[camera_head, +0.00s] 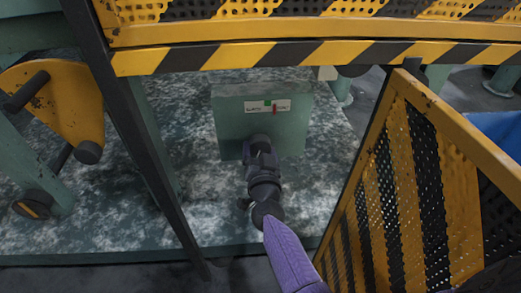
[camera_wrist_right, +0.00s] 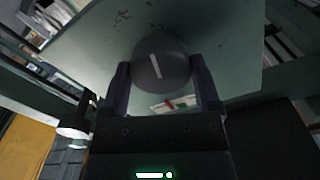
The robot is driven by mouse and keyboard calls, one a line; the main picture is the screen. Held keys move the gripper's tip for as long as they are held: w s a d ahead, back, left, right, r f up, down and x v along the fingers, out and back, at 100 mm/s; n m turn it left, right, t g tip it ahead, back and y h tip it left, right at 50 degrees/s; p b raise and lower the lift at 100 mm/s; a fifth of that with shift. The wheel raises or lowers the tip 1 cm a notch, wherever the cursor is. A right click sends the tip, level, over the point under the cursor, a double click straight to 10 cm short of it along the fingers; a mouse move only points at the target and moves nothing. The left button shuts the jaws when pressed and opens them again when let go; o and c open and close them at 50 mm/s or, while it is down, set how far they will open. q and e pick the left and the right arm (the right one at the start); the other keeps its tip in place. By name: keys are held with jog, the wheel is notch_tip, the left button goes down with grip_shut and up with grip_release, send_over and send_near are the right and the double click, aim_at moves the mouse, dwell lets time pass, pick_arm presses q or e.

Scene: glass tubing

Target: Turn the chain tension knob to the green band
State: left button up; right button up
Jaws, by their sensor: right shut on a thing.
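The green tension box (camera_head: 232,107) stands on the worn machine bed in the head view. A small white gauge strip (camera_head: 254,107) on its face has a green band (camera_head: 267,104) and a red pointer (camera_head: 275,108) just right of the band. My right gripper (camera_head: 260,148) reaches up to the box's lower face. In the wrist view, the dark round knob (camera_wrist_right: 162,66) with a pale line mark sits between the two fingers of my right gripper (camera_wrist_right: 163,82), which are closed on its sides. The gauge strip (camera_wrist_right: 172,103) shows partly below the knob. My left gripper is out of view.
A yellow-black striped guard rail (camera_head: 300,53) crosses above the box. A perforated striped gate (camera_head: 410,180) stands open right of my right arm. A dark post (camera_head: 140,140) and a yellow lever part (camera_head: 62,100) are at left.

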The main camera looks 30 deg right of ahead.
jog(key=m, duration=0.2)
jog(key=shift+m, duration=1.2)
jog(key=shift+a+m+p, duration=0.1)
jog(key=shift+m+p, duration=0.2)
jog(key=shift+m, duration=0.8)
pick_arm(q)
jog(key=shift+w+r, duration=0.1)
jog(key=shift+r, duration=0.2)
pick_arm(e)
jog(key=shift+m, duration=0.9)
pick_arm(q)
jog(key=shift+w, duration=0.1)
